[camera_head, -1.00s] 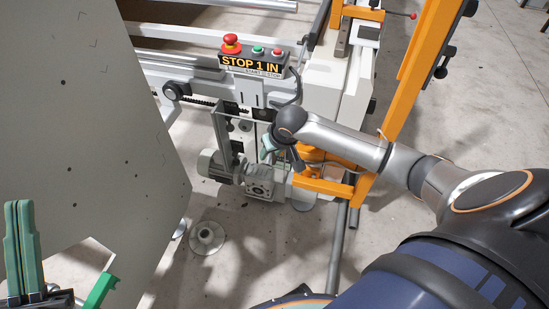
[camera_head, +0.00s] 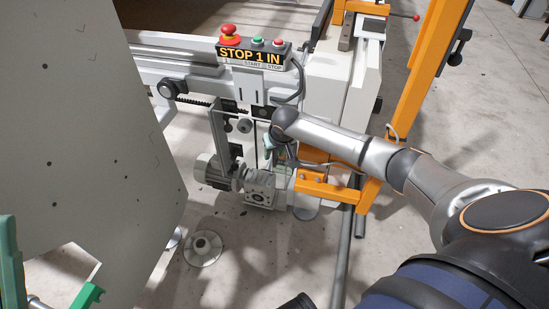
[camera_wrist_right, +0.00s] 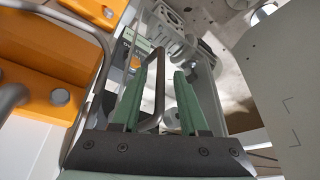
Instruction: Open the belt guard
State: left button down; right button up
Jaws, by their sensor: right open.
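The belt guard appears to be the clear, grey-edged panel (camera_head: 222,135) below the STOP box, in front of the belt drive. It also shows in the right wrist view as a see-through cover (camera_wrist_right: 212,88). A bent grey bar handle (camera_wrist_right: 158,75) stands up in front of it. My right gripper (camera_wrist_right: 163,85) is open, with the handle bar between its green fingers, closer to the left one. I cannot tell whether either finger touches it. In the head view my right gripper (camera_head: 270,146) is partly hidden by its wrist. Only part of my left gripper (camera_head: 10,262) shows at the lower left.
A control box (camera_head: 252,55) with a red stop button sits above the guard. A grey motor (camera_head: 213,170) and gearbox lie below. An orange frame (camera_head: 330,188) stands close right of my right gripper. A large grey panel (camera_head: 85,130) fills the left.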

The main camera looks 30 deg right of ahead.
jog(key=shift+w+f, duration=0.15)
jog(key=shift+f, duration=0.1)
grip_shut()
dwell(1.4)
